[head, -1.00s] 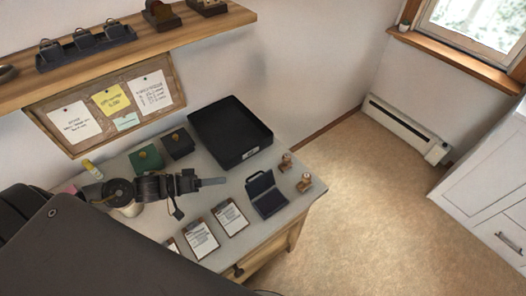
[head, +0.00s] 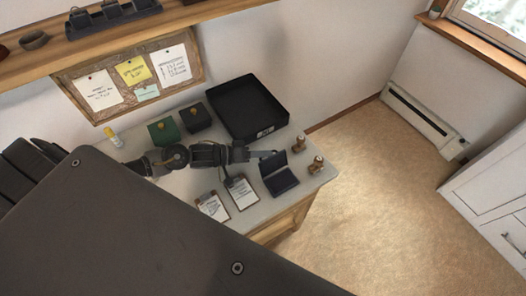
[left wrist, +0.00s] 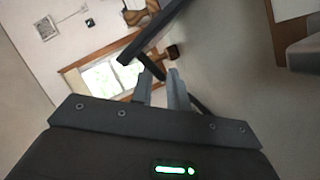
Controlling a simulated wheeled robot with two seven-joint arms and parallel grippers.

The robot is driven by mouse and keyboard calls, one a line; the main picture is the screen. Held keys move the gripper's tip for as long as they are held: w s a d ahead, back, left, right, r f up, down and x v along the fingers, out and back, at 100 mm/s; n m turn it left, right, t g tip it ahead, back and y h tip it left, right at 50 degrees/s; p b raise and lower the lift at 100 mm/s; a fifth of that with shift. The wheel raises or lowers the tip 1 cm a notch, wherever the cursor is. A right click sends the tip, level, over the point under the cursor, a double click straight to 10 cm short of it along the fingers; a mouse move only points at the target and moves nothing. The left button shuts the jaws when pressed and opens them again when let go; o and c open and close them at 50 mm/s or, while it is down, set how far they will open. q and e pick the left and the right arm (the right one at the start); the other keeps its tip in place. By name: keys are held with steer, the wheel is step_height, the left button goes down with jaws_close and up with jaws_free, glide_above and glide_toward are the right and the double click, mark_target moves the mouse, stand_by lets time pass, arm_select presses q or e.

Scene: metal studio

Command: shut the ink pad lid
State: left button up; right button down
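The ink pad (head: 281,182) is a dark blue, flat case near the right front part of the desk. Its lid (head: 273,161) stands raised at the back of the base. My left gripper (head: 262,154) reaches in from the left, with its fingertips close to the lid's upper edge. I cannot tell if they touch. In the left wrist view, the fingers (left wrist: 161,86) show with a narrow gap and nothing clearly between them. A dark bar, perhaps the lid (left wrist: 152,34), crosses just beyond them. My right gripper is not in view.
Two wooden stamps (head: 317,165) stand right of the ink pad. A black tray (head: 284,122) lies behind it. Clipboards (head: 242,192) lie to its left, near the arm. Green (head: 163,132) and black boxes stand farther back. A shelf (head: 190,20) hangs above.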

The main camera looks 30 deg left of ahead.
arm_select(q)
steer(key=shift+w+d+f, duration=0.1)
steer(key=shift+d, duration=0.15)
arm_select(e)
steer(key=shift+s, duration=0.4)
arm_select(q)
jaws_close()
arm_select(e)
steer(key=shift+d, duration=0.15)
